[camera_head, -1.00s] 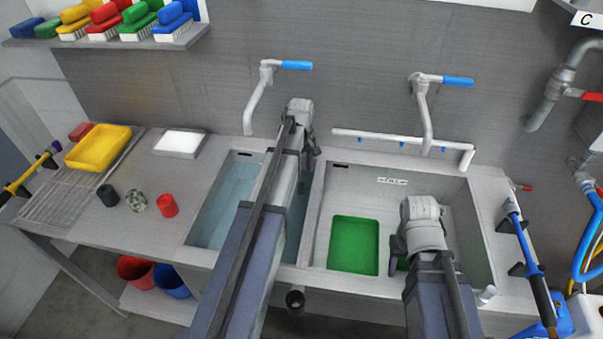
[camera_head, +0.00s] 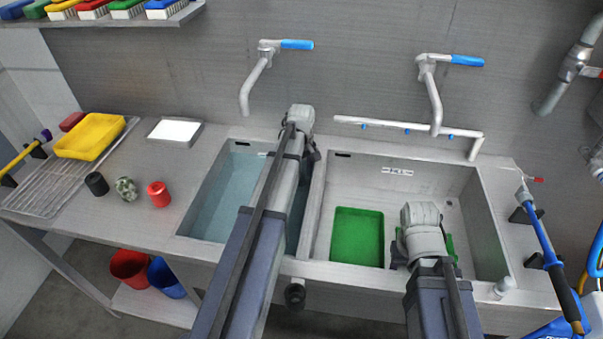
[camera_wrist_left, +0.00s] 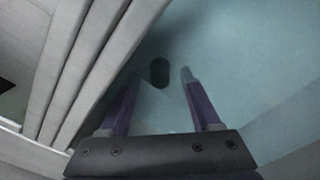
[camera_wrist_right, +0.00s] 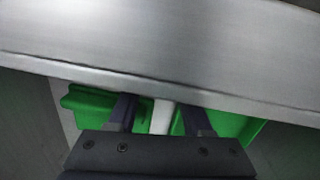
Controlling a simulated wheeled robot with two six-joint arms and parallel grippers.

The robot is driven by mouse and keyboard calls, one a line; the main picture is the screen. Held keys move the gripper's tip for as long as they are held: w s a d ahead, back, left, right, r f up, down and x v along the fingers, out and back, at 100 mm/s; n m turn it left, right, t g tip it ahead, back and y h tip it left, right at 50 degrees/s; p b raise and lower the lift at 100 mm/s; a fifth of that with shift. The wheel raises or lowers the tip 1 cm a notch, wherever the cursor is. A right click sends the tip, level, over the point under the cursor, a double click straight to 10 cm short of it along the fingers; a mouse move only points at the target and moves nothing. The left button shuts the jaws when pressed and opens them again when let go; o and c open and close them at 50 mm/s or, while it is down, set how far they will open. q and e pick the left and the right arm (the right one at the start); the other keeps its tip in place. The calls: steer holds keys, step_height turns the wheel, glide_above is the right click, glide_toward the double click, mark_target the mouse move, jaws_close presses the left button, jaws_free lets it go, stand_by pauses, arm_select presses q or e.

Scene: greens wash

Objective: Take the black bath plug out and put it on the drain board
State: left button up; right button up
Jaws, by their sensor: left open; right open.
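The black bath plug (camera_wrist_left: 159,72) shows as a dark oval at the bottom of the left basin, under pale blue water, in the left wrist view. My left gripper (camera_wrist_left: 159,78) is open and points down, with the plug between its fingertips in the picture; the gap in depth cannot be told. In the head view my left arm crosses the left basin (camera_head: 218,205) and hides the plug. My right gripper (camera_wrist_right: 157,103) is open over the right basin (camera_head: 345,180), pointing down near its steel wall. The steel drain board (camera_head: 115,217) lies left of the basins.
On the board stand black (camera_head: 97,184), speckled green (camera_head: 126,189) and red (camera_head: 159,194) cylinders, a yellow tray (camera_head: 90,136) and a white-topped block (camera_head: 175,131). A green tray (camera_head: 357,237) lies in the right basin. Taps (camera_head: 258,80) overhang the basins. Board space before the red cylinder is free.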

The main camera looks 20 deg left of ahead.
mark_target(302, 174)
arm_select(q)
steer(key=shift+f, duration=0.5)
arm_select(e)
steer(key=shift+f, duration=0.45)
arm_select(q)
steer(key=shift+r, duration=0.1)
steer(key=shift+c, duration=0.3)
jaws_close()
steer(key=shift+r, duration=0.3)
arm_select(e)
steer(key=shift+r, duration=0.4)
arm_select(q)
steer(key=shift+r+p, duration=2.05)
steer(key=shift+p, duration=0.25)
arm_select(e)
steer(key=shift+r, duration=2.05)
arm_select(q)
steer(key=shift+r, duration=0.2)
arm_select(e)
steer(key=shift+r, duration=0.2)
arm_select(q)
step_height(302, 174, up, 8)
steer(key=p, duration=0.8)
arm_select(e)
step_height(302, 174, up, 8)
